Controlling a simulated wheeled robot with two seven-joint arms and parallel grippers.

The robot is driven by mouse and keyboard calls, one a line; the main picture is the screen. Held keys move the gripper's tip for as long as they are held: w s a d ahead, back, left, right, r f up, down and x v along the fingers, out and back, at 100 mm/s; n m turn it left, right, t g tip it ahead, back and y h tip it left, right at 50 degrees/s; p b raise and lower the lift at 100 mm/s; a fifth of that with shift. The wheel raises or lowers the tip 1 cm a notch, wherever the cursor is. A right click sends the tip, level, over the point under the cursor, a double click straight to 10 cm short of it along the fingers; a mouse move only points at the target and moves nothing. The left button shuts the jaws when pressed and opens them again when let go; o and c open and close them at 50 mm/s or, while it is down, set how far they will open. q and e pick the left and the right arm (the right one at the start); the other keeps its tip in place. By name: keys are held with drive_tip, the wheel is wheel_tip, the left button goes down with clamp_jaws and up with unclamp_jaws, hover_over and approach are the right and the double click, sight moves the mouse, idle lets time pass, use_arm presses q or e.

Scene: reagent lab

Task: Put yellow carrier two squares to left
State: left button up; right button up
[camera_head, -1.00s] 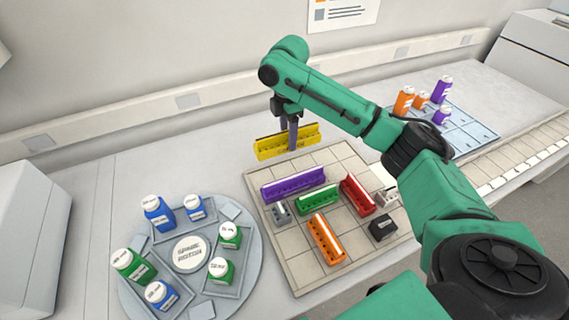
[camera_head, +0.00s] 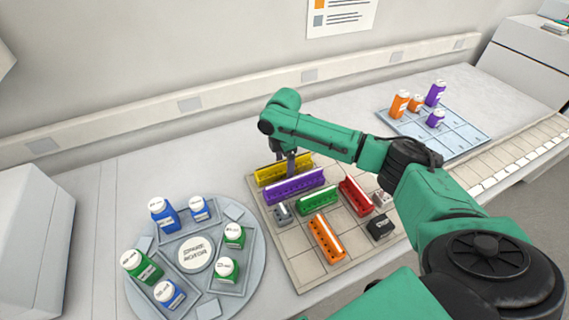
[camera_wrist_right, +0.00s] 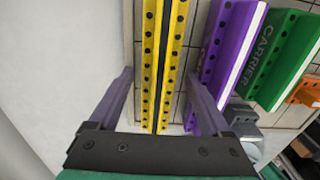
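The yellow carrier (camera_head: 270,176) is a long, slotted bar at the back left edge of the gridded board (camera_head: 300,272), behind the purple carrier (camera_head: 283,192). It looks set down on the board. My right gripper (camera_head: 291,164) is over it from above. In the right wrist view the gripper (camera_wrist_right: 157,78) is open, with a finger on each side of the yellow carrier (camera_wrist_right: 150,55) and a gap on both sides. The purple carrier (camera_wrist_right: 228,50) is close beside the right finger there. My left gripper is not in view.
Green (camera_head: 317,202), red (camera_head: 354,196) and orange (camera_head: 326,240) carriers and a black block (camera_head: 380,228) stand on the board. A round tray (camera_head: 143,300) with bottles is at left. A blue rack (camera_head: 462,140) with bottles is back right. The wall is close behind.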

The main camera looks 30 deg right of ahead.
sight(285, 161)
drive_tip(key=shift+w+r, duration=0.1)
drive_tip(key=shift+r, duration=0.15)
wheel_tip(285, 161, up, 12)
drive_tip(key=b, duration=0.2)
drive_tip(key=shift+f, duration=0.1)
